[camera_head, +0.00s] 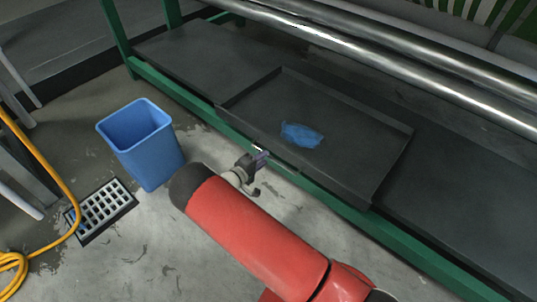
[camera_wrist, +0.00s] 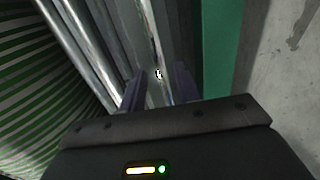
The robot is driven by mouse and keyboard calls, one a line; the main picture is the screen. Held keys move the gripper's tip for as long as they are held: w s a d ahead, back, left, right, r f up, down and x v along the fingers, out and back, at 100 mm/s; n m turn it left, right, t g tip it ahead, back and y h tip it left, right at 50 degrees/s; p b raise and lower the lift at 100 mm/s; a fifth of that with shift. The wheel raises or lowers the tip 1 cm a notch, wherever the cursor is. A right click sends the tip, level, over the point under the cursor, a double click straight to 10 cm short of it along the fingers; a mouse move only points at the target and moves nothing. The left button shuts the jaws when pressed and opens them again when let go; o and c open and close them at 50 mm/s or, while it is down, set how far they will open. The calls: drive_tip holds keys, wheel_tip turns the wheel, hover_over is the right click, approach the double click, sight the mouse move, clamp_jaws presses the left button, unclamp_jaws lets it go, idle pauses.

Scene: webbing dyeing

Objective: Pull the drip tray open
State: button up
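The drip tray (camera_head: 350,155) is a dark grey shallow tray with raised rims, lying on the dark lower deck of the green-framed machine. A crumpled blue item (camera_head: 301,135) lies in it. My gripper (camera_head: 264,158) is beside the tray's front edge, left of its middle. In the wrist view, the two purple fingers of my gripper (camera_wrist: 161,80) stand apart, with a thin bright metal edge running between them. I cannot tell whether either finger touches it. The tray's handle is not clearly visible.
A blue bin (camera_head: 146,150) stands on the concrete floor at left, by a floor drain grate (camera_head: 101,208) and a yellow hose (camera_head: 50,170). Shiny rollers (camera_head: 400,50) run above the deck. The green frame rail (camera_head: 430,250) runs along the front. Floor before the tray is clear.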

drive_tip(key=shift+x, duration=1.95)
clamp_jaws()
